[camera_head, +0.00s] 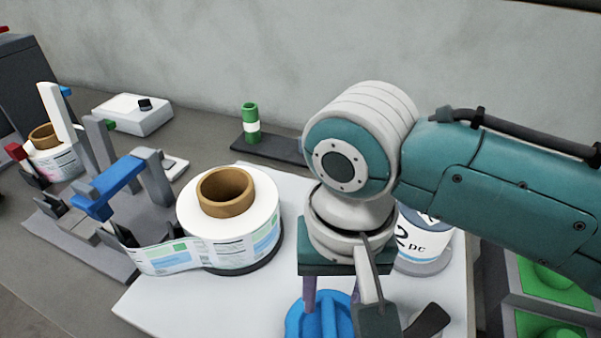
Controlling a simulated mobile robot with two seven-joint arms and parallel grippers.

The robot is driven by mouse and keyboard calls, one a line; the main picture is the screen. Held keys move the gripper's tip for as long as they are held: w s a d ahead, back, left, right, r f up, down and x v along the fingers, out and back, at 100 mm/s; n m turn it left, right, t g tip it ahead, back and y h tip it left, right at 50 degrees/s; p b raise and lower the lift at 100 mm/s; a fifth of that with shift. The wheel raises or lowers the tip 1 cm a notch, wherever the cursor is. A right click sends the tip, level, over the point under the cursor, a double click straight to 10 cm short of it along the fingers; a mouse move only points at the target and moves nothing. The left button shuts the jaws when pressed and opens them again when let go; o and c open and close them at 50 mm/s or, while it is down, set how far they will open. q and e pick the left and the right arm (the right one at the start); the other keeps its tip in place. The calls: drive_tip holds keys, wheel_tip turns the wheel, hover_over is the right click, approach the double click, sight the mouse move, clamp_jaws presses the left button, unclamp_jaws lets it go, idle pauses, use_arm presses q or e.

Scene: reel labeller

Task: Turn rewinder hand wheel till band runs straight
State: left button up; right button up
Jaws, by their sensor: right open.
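The rewinder hand wheel (318,320) is blue and lobed, partly cut off by the bottom edge. My right gripper (332,300) points down over it, its two purple fingers apart on either side of the wheel's upper part. I cannot tell whether they touch it. The label band (168,257) runs from the white reel (256,222) with a brown core leftward to the labeller frame (122,184) with its blue bar. The band's stretch near the reel looks curved and slanted. My left gripper is not in view.
A smaller reel (60,165) stands at the far left. A green-and-white post (250,122) stands on a dark base behind. A white container marked "2 pc" (425,245) is partly hidden by my right arm. Green-filled trays (548,275) are at right. A white device (132,113) lies at the back.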

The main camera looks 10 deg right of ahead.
sight(331, 321)
drive_tip(key=shift+r, duration=1.85)
drive_tip(key=shift+d+f, duration=0.1)
